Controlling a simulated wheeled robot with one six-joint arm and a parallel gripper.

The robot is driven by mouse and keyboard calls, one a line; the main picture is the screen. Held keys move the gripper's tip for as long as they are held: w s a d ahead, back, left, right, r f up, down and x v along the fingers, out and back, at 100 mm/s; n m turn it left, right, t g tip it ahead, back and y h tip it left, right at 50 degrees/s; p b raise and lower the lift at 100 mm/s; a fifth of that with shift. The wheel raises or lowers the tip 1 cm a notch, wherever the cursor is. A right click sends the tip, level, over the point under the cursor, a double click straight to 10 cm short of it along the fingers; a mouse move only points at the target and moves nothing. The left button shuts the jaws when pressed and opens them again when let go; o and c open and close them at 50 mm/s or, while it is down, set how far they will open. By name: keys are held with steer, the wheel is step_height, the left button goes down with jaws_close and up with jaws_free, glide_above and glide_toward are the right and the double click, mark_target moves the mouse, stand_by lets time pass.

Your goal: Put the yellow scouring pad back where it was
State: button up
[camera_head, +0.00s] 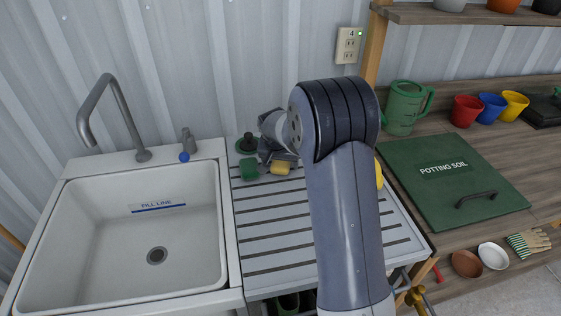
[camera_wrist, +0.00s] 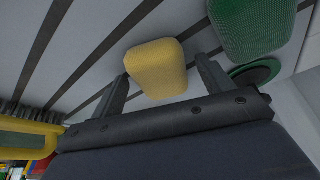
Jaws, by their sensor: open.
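The yellow scouring pad (camera_head: 280,169) lies on the ribbed drainboard (camera_head: 270,262), near its back edge. In the wrist view the yellow pad (camera_wrist: 157,66) shows between and beyond my two fingertips. My gripper (camera_head: 279,156) is open, low over the drainboard at the pad; the wrist view shows its fingers (camera_wrist: 164,70) spread to either side of the pad. I cannot tell whether a finger touches it. A green pad (camera_head: 249,169) lies just left of the yellow one and also shows in the wrist view (camera_wrist: 252,25). My arm hides much of the drainboard's right part.
A round dark green item (camera_head: 246,145) sits behind the pads. A brush with a yellow part (camera_wrist: 28,138) lies on the other side. The empty sink (camera_head: 140,235) is left. The potting soil lid (camera_head: 450,178) and green jug (camera_head: 404,107) are right.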

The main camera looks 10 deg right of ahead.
mark_target(280, 162)
steer(key=v, duration=1.2)
steer(key=shift+b, duration=0.45)
steer(key=x, duration=1.3)
steer(key=shift+s, duration=0.15)
step_height(280, 162, up, 3)
steer(key=shift+r, duration=0.1)
steer(key=shift+a+r, duration=0.1)
steer(key=shift+r, duration=0.45)
steer(key=shift+f, duration=0.1)
